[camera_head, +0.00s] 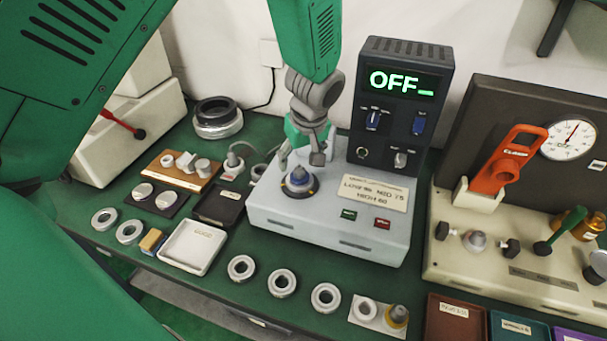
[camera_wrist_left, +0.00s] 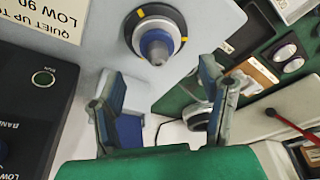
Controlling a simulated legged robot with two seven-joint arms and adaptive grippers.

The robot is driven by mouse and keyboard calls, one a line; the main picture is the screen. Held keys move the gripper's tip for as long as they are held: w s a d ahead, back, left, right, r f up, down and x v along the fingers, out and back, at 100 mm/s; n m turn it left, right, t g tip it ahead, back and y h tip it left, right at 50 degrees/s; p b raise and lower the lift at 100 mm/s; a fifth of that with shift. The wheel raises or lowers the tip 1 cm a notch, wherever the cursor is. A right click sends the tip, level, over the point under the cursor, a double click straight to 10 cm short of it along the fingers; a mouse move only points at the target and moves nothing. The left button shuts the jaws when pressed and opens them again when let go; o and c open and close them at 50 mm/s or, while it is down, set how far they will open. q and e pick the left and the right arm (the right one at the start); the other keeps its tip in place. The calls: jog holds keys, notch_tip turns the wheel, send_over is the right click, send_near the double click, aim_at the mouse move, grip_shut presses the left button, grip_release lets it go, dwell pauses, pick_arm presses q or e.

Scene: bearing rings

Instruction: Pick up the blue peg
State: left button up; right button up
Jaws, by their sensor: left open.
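The blue peg (camera_head: 299,177) stands upright in a dark round seat on top of the grey test machine (camera_head: 330,222). It has a blue collar and a grey tip. In the left wrist view the blue peg (camera_wrist_left: 157,44) shows at the upper middle, beyond the fingertips. My left gripper (camera_head: 301,158) is open just above the peg, its fingers pointing down. In the left wrist view my left gripper (camera_wrist_left: 162,85) has its fingers spread wide, with nothing between them. My right gripper is not in view.
The machine's control panel (camera_head: 400,110), reading OFF, rises close behind and right of my gripper. A gauge stand (camera_head: 520,255) is on the right. A white tray (camera_head: 193,247), a dark tray (camera_head: 219,207) and several bearing rings (camera_head: 241,268) lie left and in front.

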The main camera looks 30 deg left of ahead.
aim_at(300, 168)
pick_arm(q)
jog(key=shift+a+f, duration=0.6)
jog(key=shift+f, duration=0.05)
jog(key=f, duration=0.2)
jog(key=w+f, duration=0.1)
jog(key=f, duration=0.1)
jog(key=shift+w+f+p, duration=0.1)
jog(key=shift+p, duration=0.3)
jog(key=shift+w+d+f, duration=0.1)
jog(key=shift+d+f, duration=0.05)
jog(key=shift+f, duration=0.1)
jog(key=shift+c, duration=0.4)
jog(key=shift+a, duration=0.3)
grip_shut()
